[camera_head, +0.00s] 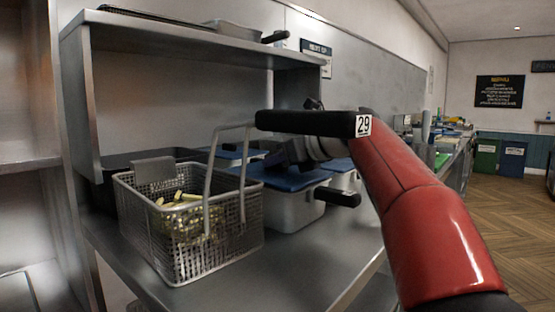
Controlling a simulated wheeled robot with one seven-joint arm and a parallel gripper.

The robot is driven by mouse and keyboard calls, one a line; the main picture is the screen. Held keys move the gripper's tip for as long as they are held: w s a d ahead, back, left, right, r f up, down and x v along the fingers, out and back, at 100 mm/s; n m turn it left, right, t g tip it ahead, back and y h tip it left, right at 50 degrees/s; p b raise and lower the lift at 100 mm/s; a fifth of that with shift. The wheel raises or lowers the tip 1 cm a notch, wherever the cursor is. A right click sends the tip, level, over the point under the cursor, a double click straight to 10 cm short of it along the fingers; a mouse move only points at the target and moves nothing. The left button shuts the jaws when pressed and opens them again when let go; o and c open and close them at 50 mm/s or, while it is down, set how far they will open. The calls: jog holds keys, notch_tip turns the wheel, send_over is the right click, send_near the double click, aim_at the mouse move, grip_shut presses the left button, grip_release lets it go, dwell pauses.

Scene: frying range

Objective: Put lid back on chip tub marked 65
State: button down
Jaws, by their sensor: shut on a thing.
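My gripper (283,157) is at the end of my red arm, over a blue lid (268,180). It is shut on the blue lid, but the grip itself is partly hidden behind a basket's handle. The blue lid is at the top of a pale tub (290,211) on the steel counter. I cannot tell whether it is fully seated. No mark 65 is readable on the tub.
A wire fry basket (185,262) with chips stands in front left; its black handle (310,123), tagged 29, reaches across before my gripper. Another black handle (337,196) sticks out beside the tub. More blue-lidded tubs stand behind. A steel shelf (180,37) hangs overhead.

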jog(key=shift+f, duration=0.35)
dwell(0.4)
jog(key=c, duration=1.3)
grip_release()
jog(key=shift+o, duration=0.2)
